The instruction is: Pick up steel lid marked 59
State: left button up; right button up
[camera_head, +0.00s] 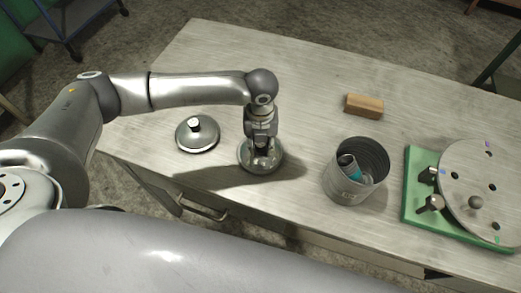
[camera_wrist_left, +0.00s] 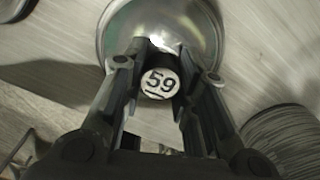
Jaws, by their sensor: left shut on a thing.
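The steel lid marked 59 (camera_head: 247,164) is a round shiny disc with a knob, near the middle of the table. In the left wrist view the lid (camera_wrist_left: 190,25) shows its knob top (camera_wrist_left: 159,83) with a black underlined 59. My left gripper (camera_head: 262,150) points down over the lid from above. In the left wrist view its two fingers (camera_wrist_left: 158,88) stand on either side of the knob, shut on it. I cannot tell whether the lid is lifted off the table. My right gripper is not in view.
Another steel lid (camera_head: 198,134) lies to the left. A steel canister (camera_head: 350,188) with items inside stands to the right, and a wooden block (camera_head: 364,105) lies behind it. A green board (camera_head: 413,206) with a round metal plate (camera_head: 484,185) is at the far right.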

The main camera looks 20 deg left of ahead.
pick_arm(q)
grip_shut()
jog(key=shift+w+r, duration=0.1)
